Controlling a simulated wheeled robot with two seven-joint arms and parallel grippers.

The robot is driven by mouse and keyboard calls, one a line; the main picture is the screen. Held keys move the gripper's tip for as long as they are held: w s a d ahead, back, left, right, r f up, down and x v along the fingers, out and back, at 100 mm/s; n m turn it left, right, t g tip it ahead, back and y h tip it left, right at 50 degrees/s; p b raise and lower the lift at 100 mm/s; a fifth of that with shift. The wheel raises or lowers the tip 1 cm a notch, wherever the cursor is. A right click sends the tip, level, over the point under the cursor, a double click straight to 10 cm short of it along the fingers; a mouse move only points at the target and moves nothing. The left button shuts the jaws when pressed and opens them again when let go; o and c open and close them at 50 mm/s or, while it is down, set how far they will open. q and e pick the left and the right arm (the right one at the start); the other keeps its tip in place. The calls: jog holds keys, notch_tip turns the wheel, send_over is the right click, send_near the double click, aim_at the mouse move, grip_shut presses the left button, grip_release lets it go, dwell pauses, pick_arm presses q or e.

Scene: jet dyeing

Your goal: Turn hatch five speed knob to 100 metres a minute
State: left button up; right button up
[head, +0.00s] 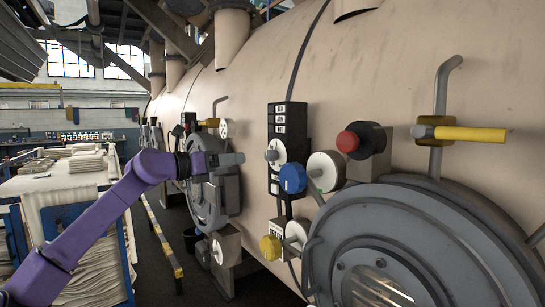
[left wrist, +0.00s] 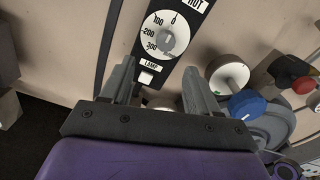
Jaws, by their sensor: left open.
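A round white speed dial with a grey knob (left wrist: 168,42) sits on a black panel and shows in the left wrist view, marked 0, 100, 200 and 300. Where the knob points is too small to tell. The panel (head: 288,120) stands in the head view with the dial (head: 277,152) on its front. My left gripper (head: 236,159) is just left of the dial in the head view. In the left wrist view its fingers (left wrist: 159,70) are open and empty, below the dial and apart from the knob. A hatch number is not readable. My right gripper is out of view.
A yellow handle (head: 470,134) juts out above the large round hatch (head: 400,260). A cloth-laden cart (head: 75,190) stands left.

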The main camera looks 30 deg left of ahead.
aim_at(267, 156)
pick_arm(q)
jog(key=p+x, duration=0.1)
jog(key=x, duration=0.2)
jog(key=p+x, duration=0.2)
jog(key=x, duration=0.1)
jog(key=p+x, duration=0.1)
jog(key=x, duration=0.3)
jog(key=shift+s+d+r+p, duration=0.1)
jog(key=shift+d+r+p, duration=0.2)
jog(key=shift+d, duration=0.1)
jog(key=shift+s+a, duration=0.15)
jog(key=shift+s, duration=0.1)
jog(key=shift+f, duration=0.1)
jog(key=c, duration=1)
